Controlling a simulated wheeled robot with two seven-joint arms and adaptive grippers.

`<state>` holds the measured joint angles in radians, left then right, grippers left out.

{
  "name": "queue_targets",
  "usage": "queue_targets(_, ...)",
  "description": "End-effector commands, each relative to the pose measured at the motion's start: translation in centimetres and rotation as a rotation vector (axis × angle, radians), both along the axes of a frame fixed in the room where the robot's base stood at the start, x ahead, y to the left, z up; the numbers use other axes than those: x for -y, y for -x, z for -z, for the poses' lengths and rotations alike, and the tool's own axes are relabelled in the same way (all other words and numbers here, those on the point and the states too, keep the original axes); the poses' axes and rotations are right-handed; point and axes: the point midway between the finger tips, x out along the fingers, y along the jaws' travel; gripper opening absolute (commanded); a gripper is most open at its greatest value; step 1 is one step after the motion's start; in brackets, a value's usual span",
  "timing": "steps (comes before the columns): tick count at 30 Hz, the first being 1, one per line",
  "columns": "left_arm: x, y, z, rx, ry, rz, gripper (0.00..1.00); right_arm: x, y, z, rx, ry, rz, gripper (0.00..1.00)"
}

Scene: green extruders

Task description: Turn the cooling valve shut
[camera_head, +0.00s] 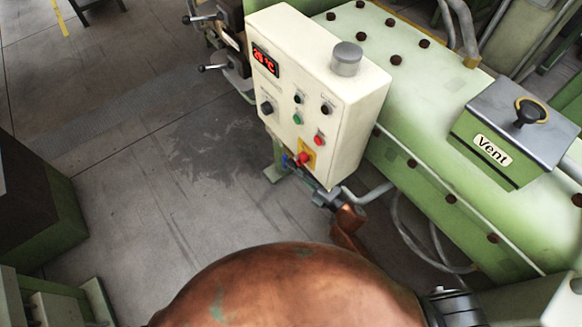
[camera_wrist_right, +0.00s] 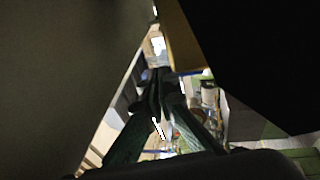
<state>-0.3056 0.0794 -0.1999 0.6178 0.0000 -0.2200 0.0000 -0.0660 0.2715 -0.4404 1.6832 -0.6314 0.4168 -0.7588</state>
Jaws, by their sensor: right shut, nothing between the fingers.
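My right gripper (camera_head: 310,183) is beneath the lower edge of the cream control box, partly hidden by it. In the right wrist view its dark fingers (camera_wrist_right: 160,78) run forward and come together, shut with nothing between them. A small blue part (camera_head: 286,161) shows just left of the gripper at the box's lower edge. It may be the cooling valve, but most of it is hidden and I cannot tell its position or whether the fingers touch it. My left gripper is not in view.
The cream control box (camera_head: 345,130) has a red display, buttons and a red knob (camera_head: 304,158) on yellow. A green machine (camera_head: 420,100) with a "Vent" box (camera_head: 490,155) stands to the right. A grey pipe (camera_head: 368,194) and hoses run close by. Left floor (camera_head: 140,180) is clear.

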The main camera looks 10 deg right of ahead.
Motion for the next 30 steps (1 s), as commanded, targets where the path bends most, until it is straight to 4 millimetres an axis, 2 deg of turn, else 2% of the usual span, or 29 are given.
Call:
queue_targets(12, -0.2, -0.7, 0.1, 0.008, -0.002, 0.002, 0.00, 0.1, 0.2, 0.3, -0.003, 0.000, -0.001, 0.00)
queue_targets(24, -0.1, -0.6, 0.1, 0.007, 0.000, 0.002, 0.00, 4.1, 4.3, 1.4, -0.004, 0.001, 0.001, 0.00)
queue_targets(30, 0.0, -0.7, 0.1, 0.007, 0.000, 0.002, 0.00, 5.0, 5.2, 1.5, -0.002, -0.001, 0.001, 0.00)
